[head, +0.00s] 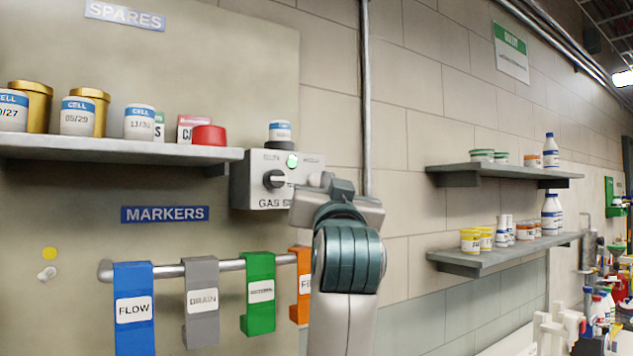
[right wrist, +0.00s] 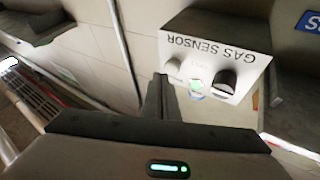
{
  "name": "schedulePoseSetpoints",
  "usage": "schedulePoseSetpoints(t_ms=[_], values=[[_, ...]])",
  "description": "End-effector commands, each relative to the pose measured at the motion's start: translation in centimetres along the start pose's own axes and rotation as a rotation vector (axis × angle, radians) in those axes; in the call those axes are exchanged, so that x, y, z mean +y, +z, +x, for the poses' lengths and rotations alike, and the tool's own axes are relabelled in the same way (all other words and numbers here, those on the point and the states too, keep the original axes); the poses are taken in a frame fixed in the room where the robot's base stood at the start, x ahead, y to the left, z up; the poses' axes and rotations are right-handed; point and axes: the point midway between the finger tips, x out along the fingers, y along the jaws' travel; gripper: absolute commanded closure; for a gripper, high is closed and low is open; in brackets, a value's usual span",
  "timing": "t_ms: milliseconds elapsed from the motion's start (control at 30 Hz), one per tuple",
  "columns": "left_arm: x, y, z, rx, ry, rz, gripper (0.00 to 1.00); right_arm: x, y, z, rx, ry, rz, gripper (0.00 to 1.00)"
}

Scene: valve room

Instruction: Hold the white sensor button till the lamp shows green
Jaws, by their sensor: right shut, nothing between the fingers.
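The grey gas sensor box (head: 250,192) is on the wall panel, with a black knob (head: 273,180) and a lamp (head: 292,160) that glows green. In the right wrist view the box (right wrist: 222,30) is upside down, with the green lamp (right wrist: 195,84), the black knob (right wrist: 227,79) and the white button (right wrist: 174,61). My right gripper (head: 326,181) is shut and empty, its fingertips at the box's right side. In the right wrist view its fingers (right wrist: 161,88) are close beside the button; I cannot tell whether they touch it. My left gripper is out of view.
A white jar with a blue band (head: 280,131) stands on the box. A spares shelf (head: 120,150) with jars is at left, above a rail (head: 225,266) of hanging coloured markers. Two more shelves (head: 500,172) (head: 500,256) hold containers at right.

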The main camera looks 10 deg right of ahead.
Motion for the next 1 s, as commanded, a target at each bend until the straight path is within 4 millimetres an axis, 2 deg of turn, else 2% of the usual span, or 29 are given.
schedulePoseSetpoints(t_ms=[433,1000], values=[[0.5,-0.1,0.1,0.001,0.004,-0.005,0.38,0.2,-0.3,-0.3,0.002,0.0,0.001,1.0],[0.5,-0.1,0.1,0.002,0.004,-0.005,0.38,2.0,-2.1,-3.7,0.001,0.0,0.002,1.0]])
